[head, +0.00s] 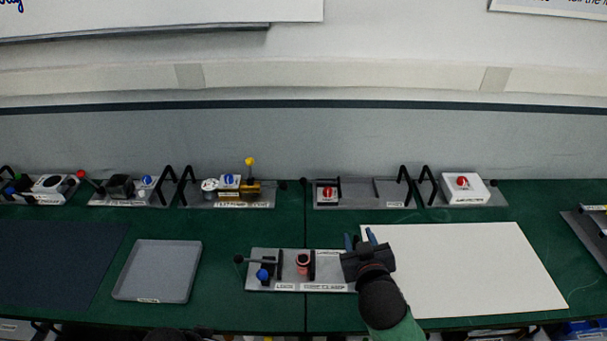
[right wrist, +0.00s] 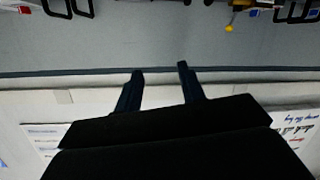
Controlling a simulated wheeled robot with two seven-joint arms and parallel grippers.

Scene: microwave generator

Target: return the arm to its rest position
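My right gripper (head: 361,237) hangs over the left edge of the white board in the head view, at the right end of the near grey control panel (head: 285,287). Its two blue fingers stand apart with nothing between them. In the right wrist view, the same gripper (right wrist: 160,85) is open and empty, with the wall behind its fingers. The left gripper is not clearly seen; a dark shape at the bottom edge of the head view may be part of my left arm.
A grey tray (head: 157,271) lies left of the near panel. A white board (head: 480,270) covers the table at right. Several panels with knobs and levers, such as one with a yellow lever (head: 250,163), line the back. Green table between is clear.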

